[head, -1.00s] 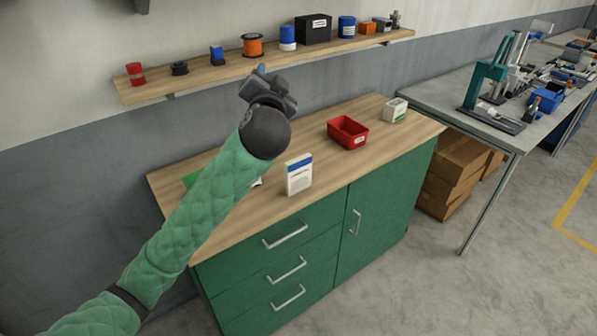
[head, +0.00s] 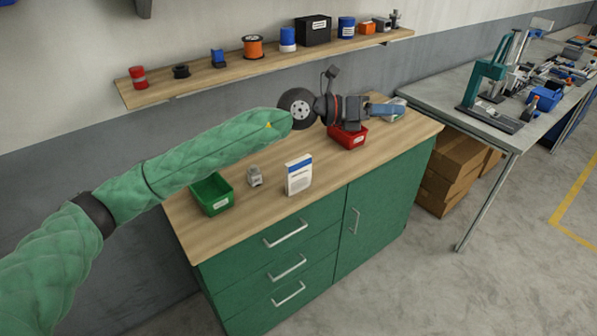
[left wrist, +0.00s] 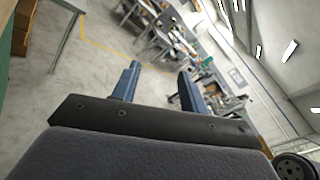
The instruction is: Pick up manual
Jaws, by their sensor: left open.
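The manual (head: 298,176), a white booklet with a blue top band, stands upright near the front edge of the wooden cabinet top (head: 240,235). My left gripper (head: 393,109) is open and empty. In the head view it is at the right part of the cabinet top, past the red bin and in front of the small white box. In the left wrist view its two blue fingers (left wrist: 160,88) are spread, with only floor and distant benches between them. The manual is not in the left wrist view. My right gripper is not in view.
A green bin (head: 212,194) and a small grey object (head: 254,176) stand left of the manual. A red bin (head: 347,139) and a white box (head: 391,114) are at the right. A shelf (head: 200,82) with reels and cans runs along the wall behind.

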